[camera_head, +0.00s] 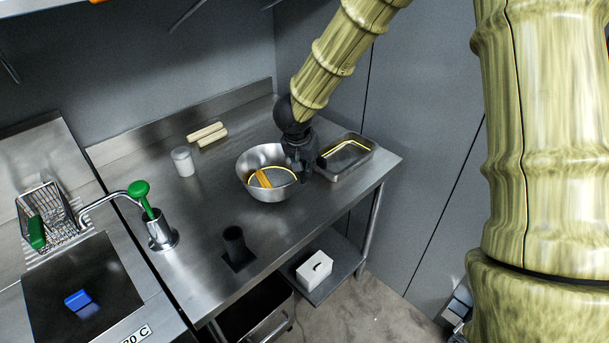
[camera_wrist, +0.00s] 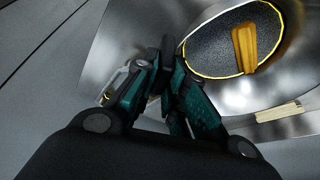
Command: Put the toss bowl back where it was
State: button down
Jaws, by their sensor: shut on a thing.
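The toss bowl (camera_head: 249,163) is a round steel bowl on or just above the right part of the steel table. I cannot tell whether its base touches. It looks roughly upright, with an orange piece (camera_head: 263,178) and a yellow-edged dark patch inside. My gripper (camera_head: 297,162) is at the bowl's right rim and shut on it. In the wrist view the fingers (camera_wrist: 168,85) meet at the bowl's wall (camera_wrist: 130,30), and the orange piece (camera_wrist: 244,48) shows inside. The fingers partly hide the right rim.
A shallow steel tray (camera_head: 368,166) stands close right of my gripper. A white cup (camera_head: 183,161) and pale sticks (camera_head: 207,134) are to the left and behind. A dark cylinder (camera_head: 235,245) stands in front, and a green-topped pump (camera_head: 160,233) at the left. The table between is clear.

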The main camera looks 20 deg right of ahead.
jog(key=shift+w+f, duration=0.15)
jog(key=shift+f, duration=1.65)
jog(key=shift+r, duration=0.1)
jog(key=c, duration=1.9)
grip_release()
jog(key=shift+f, duration=0.2)
jog(key=o, duration=0.4)
jog(key=shift+o, duration=0.2)
jog(key=shift+r, duration=0.15)
jog(key=v, duration=1.2)
